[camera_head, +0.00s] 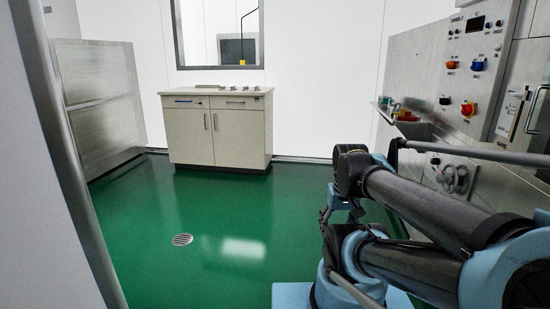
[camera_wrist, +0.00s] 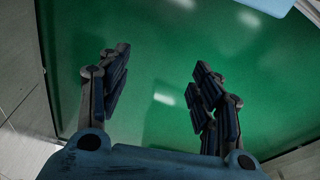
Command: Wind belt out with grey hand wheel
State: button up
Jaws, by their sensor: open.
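A grey hand wheel (camera_head: 452,179) is mounted low on the metal machine front at the right in the head view. My arm partly covers the area just below and beside it. My gripper shows in the wrist view (camera_wrist: 160,85) with its two fingers spread apart and nothing between them. I cannot make out a belt.
The machine panel (camera_head: 478,50) carries knobs and buttons, with a sink ledge (camera_head: 415,128) below holding small items. A beige cabinet (camera_head: 218,135) stands at the back wall. The green floor (camera_head: 150,215) with a round drain (camera_head: 182,240) is clear at the middle left.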

aim_at(449, 179)
jog(key=z, duration=1.95)
